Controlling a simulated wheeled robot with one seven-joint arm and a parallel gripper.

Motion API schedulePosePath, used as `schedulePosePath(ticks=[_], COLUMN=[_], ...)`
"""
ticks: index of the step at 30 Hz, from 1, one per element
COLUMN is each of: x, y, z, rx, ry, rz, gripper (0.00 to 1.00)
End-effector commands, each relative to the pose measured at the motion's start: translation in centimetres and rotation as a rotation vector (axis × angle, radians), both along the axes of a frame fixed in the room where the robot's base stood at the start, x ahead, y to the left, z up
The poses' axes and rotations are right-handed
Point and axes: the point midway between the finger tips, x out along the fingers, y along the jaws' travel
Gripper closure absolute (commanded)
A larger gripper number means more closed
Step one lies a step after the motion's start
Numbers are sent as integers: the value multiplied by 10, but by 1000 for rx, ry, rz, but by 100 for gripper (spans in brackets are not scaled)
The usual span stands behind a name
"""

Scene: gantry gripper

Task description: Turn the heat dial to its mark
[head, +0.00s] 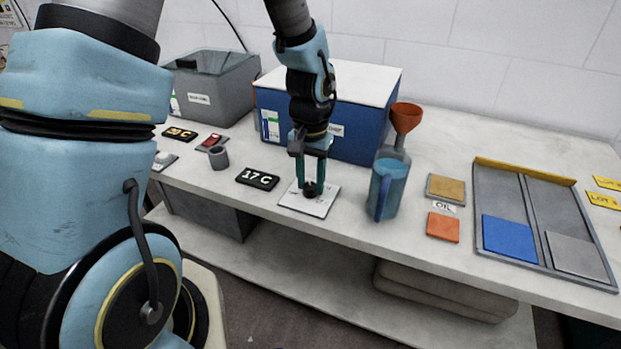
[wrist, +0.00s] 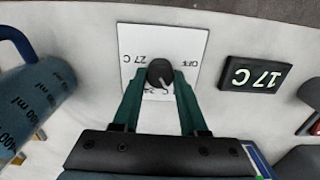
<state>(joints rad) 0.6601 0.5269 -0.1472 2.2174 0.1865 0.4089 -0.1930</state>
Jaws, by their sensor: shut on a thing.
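The heat dial is a small black knob (head: 312,189) on a white plate (head: 323,206) near the front of the bench. My gripper (head: 312,181) points straight down over the plate, its green fingers shut on the knob from both sides. In the wrist view the knob (wrist: 160,72) sits between the two fingertips (wrist: 159,80). The plate there carries printed marks, "OFF", "27 C" and another that the knob partly hides. The knob's pointer direction is hard to tell. A black display (head: 257,179) left of the plate reads "17 C".
A blue jug (head: 386,185) with an orange funnel (head: 406,117) stands close right of the plate. A blue box (head: 360,140) stands behind my gripper. A grey cup (head: 218,158) is to the left. A divided tray (head: 480,207) lies far right.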

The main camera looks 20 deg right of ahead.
Motion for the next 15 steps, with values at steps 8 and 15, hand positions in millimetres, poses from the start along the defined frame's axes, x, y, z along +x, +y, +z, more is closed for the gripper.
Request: schedulePosePath(ticks=[8, 15], x=[1, 1], y=[0, 0], z=[0, 0], rx=[-1, -1], ry=[-1, -1], rz=[-48, -51], gripper=[100, 100])
